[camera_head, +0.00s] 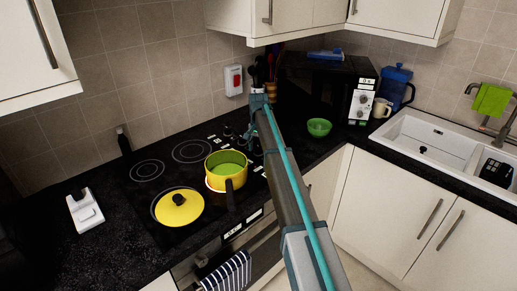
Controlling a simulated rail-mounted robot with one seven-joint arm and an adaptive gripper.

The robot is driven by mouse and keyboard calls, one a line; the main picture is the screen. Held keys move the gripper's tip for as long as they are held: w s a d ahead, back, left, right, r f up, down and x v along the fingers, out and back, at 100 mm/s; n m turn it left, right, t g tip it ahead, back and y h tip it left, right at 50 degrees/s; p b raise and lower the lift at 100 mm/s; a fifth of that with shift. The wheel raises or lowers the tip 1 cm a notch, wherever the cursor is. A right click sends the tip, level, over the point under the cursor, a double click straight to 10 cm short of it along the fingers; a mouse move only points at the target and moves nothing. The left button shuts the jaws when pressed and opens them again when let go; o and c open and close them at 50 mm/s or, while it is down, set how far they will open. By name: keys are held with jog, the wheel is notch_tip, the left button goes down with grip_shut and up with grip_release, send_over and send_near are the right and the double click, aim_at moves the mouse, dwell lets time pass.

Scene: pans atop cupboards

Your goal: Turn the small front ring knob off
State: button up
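The black hob carries dark ring knobs (228,131) along its right side. Some of them are partly hidden behind my arm, and I cannot tell which one is the small front ring knob or how it is turned. A yellow pot (216,186) with green contents stands on the front right ring, its dark handle pointing toward the front edge. My gripper (258,98) is at the far end of my arm, around the right side of the hob. Its fingers are too small and hidden to show whether it is open or touches a knob.
A yellow lid (179,207) covers the front left ring; the two back rings (192,151) are bare. A green bowl (319,127), a microwave (340,85), a mug (382,108) and a blue jug (397,85) stand to the right. Wall cupboards (300,18) hang above. A striped towel (228,273) hangs below.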

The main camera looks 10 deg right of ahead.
aim_at(259, 147)
jog(key=c, duration=1.1)
jog(key=n, duration=0.5)
jog(key=o, duration=1.1)
jog(key=shift+o, duration=0.2)
jog(key=shift+r, duration=0.1)
notch_tip(259, 147, up, 12)
